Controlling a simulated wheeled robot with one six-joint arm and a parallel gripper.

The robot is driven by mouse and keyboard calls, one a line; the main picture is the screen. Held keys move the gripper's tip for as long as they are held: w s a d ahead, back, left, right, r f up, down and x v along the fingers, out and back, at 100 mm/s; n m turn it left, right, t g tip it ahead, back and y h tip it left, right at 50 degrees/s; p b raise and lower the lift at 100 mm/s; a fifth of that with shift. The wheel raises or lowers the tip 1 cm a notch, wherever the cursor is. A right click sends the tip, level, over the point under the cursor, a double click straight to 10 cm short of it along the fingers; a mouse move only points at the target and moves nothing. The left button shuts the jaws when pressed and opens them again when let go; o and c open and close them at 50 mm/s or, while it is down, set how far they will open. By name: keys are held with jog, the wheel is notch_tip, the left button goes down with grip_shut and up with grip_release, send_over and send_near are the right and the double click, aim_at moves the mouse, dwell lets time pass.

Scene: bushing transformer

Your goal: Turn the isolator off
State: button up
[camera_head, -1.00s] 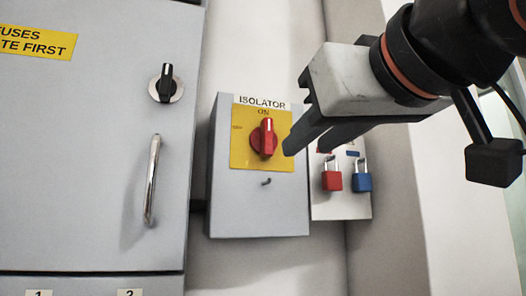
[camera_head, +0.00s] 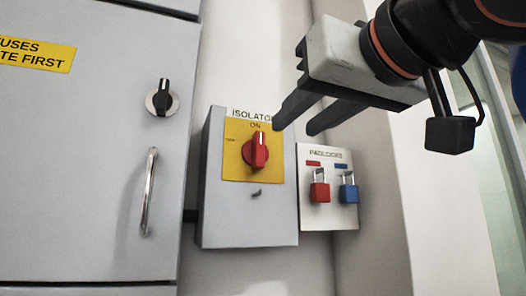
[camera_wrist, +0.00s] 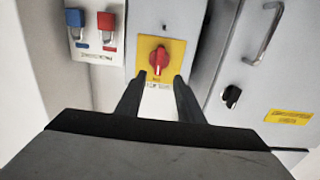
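The isolator is a grey box (camera_head: 250,215) on the wall with a yellow plate and a red rotary knob (camera_head: 256,150). The knob's grip is upright, in line with the ON mark above it; a smaller mark, apparently OFF, is on the left. My gripper (camera_head: 293,122) is open and empty, at the upper right of the knob in the head view. In the wrist view, upside down, the knob (camera_wrist: 159,60) lies ahead, in line with the gap between my fingertips (camera_wrist: 160,75). I see no contact with the knob.
A padlock board (camera_head: 328,218) with a red padlock (camera_head: 320,188) and a blue padlock (camera_head: 348,188) is right of the isolator. A grey cabinet (camera_head: 80,180) with a black knob (camera_head: 162,98) and a metal handle (camera_head: 149,190) stands left. A small hook is below the yellow plate.

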aim_at(261, 153)
jog(key=shift+x, duration=7.8)
jog(key=shift+c, duration=0.3)
grip_shut()
